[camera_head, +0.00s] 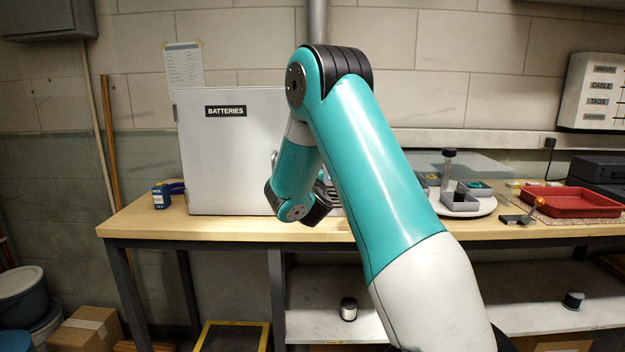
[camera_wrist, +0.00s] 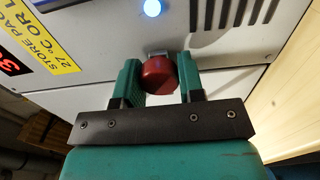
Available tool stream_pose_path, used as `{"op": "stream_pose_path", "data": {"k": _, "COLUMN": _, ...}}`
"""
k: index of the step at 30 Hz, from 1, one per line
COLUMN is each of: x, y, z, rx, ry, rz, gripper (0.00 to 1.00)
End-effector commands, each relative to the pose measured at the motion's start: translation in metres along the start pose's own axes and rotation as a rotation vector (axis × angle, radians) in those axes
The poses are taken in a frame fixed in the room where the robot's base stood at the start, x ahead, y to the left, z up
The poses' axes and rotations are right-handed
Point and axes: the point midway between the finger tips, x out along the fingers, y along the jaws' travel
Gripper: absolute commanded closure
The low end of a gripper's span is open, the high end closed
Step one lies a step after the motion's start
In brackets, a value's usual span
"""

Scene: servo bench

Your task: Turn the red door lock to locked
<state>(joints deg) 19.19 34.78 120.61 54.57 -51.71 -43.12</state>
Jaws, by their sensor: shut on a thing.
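In the wrist view the red door lock (camera_wrist: 159,76) is a round red knob on the light grey front of the battery cabinet. My gripper (camera_wrist: 160,82) has its two green fingers on either side of the knob, shut on it. The knob's marks for locked or unlocked are not readable here. In the head view the white cabinet (camera_head: 232,150), labelled BATTERIES, stands on the wooden bench. My own arm hides the lock and the gripper fingers there.
A blue light (camera_wrist: 152,8) and a yellow label (camera_wrist: 50,50) are on the cabinet front. On the bench (camera_head: 165,228), a small blue box (camera_head: 161,196) stands left of the cabinet. A red tray (camera_head: 575,203) and a round white turntable (camera_head: 480,208) stand to the right.

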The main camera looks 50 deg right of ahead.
Motion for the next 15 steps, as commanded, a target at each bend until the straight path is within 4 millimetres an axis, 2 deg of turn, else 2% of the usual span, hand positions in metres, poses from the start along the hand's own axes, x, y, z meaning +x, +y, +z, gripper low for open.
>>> {"op": "stream_pose_path", "data": {"k": 6, "x": -0.0003, "y": -0.0008, "z": -0.0009, "rx": 0.0, "ry": 0.003, "rz": -0.001, "gripper": 0.88}}
{"op": "stream_pose_path", "data": {"k": 7, "x": -0.0003, "y": -0.0008, "z": -0.0009, "rx": 0.0, "ry": 0.003, "rz": -0.001, "gripper": 0.62}}
{"op": "stream_pose_path", "data": {"k": 10, "x": -0.0003, "y": -0.0007, "z": -0.0008, "rx": 0.0, "ry": 0.002, "rz": -0.001, "gripper": 0.4}}
{"op": "stream_pose_path", "data": {"k": 15, "x": -0.0001, "y": -0.0005, "z": -0.0004, "rx": 0.001, "ry": 0.001, "rz": -0.001, "gripper": 0.4}}
